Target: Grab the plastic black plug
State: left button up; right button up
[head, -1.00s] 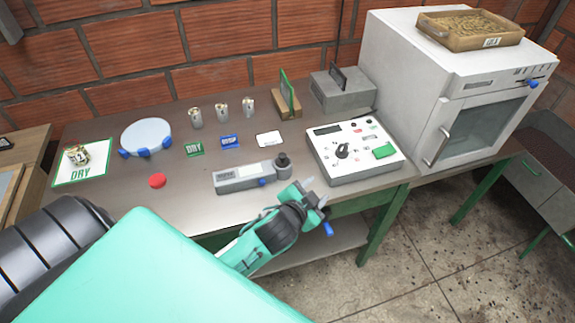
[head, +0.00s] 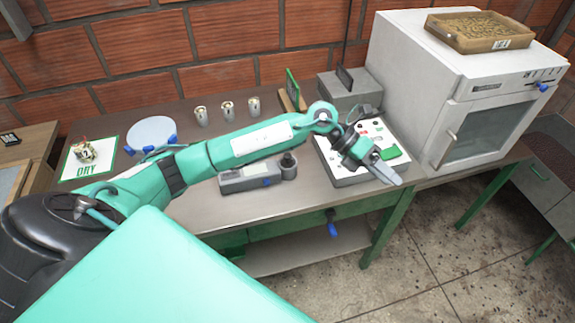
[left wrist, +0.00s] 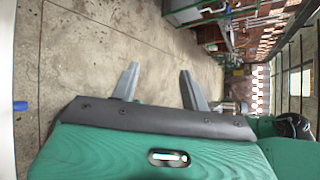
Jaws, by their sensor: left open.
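A small black round plug-like piece (head: 288,160) stands at the right end of a grey handheld device (head: 248,178) on the bench; I cannot tell for sure that it is the plug. My left arm reaches across the bench behind the device. My left gripper (head: 386,172) is above the front right of the white control box (head: 350,178), to the right of the black piece and apart from it. In the left wrist view the two fingers (left wrist: 159,72) are spread with nothing between them, pointing toward open floor. My right gripper is not in view.
A white oven (head: 440,50) with a tray (head: 480,45) on top stands right of the control box. Several metal cups (head: 227,109), a white disc (head: 152,133) and a grey box (head: 347,96) are farther back. Floor in front is clear.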

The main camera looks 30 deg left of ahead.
pick_arm(q)
jog(key=w+a+r+g+y, duration=0.15)
jog(key=a+y, duration=0.55)
jog(key=a, duration=0.7)
jog(key=w+a+y, duration=0.3)
jog(key=a+y, duration=0.3)
jog(key=a, duration=0.7)
jog(key=p, duration=0.2)
send_over(288, 155)
notch_tip(288, 155, down, 7)
jog(key=shift+w+d+f, duration=0.15)
jog(key=shift+f, duration=0.6)
notch_tip(288, 155, down, 5)
jog(key=p, duration=0.3)
jog(key=shift+r, duration=0.2)
jog(key=shift+f, duration=0.35)
jog(key=c, duration=0.9)
grip_shut()
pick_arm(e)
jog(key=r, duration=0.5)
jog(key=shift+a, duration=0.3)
